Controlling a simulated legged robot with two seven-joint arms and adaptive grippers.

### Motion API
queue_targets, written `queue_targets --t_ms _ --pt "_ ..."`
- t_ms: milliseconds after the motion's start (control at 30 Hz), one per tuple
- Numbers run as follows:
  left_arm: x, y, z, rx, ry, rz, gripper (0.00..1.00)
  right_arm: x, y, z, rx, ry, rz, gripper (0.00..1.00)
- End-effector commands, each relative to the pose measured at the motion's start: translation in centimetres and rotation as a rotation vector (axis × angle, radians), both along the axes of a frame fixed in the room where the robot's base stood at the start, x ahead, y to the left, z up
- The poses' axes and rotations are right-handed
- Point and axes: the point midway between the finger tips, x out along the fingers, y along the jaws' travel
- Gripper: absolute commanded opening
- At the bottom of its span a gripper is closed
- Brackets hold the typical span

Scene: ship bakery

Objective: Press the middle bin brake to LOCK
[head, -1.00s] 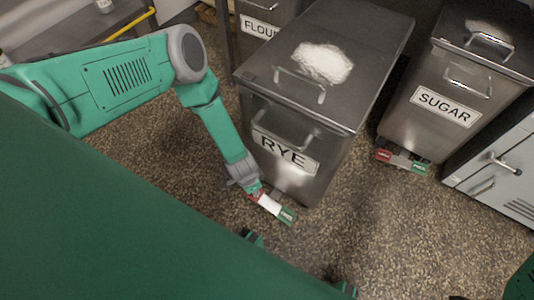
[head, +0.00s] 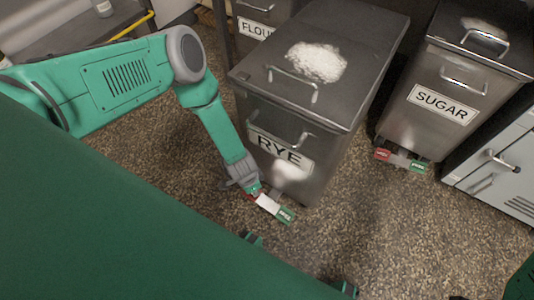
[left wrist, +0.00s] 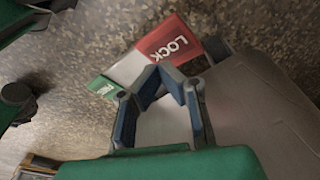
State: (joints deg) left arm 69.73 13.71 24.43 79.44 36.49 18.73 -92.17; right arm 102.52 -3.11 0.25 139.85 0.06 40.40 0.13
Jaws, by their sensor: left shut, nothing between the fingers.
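The middle bin (head: 322,120), labelled RYE, is a steel box with a dark lid. Its brake pedal (head: 267,204) sticks out at the foot of its front, with a white middle and a green end. In the left wrist view the pedal's red end (left wrist: 168,38) reads LOCK and its green end (left wrist: 103,87) lies to the left. My left gripper (head: 253,190) points down at the red end and mostly hides it in the head view. In the wrist view its shut, empty fingertips (left wrist: 161,75) overlap the pedal's near edge; I cannot tell whether they touch or whether the pedal is tilted.
The SUGAR bin (head: 428,100) stands to the right with its own red and green pedal (head: 401,160). A FLOUR bin (head: 262,22) stands behind on the left. A grey cabinet (head: 500,160) is at the right edge. Speckled floor (head: 385,235) is open in front of the bins.

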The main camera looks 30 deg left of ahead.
Motion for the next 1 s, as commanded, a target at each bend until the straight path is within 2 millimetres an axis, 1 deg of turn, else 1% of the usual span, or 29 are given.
queue_targets --t_ms 1000 --pt "0.0 0.1 -1.6 0.001 0.0 0.0 0.0 0.0 0.0 0.0 0.0 0.0 0.0 0.33"
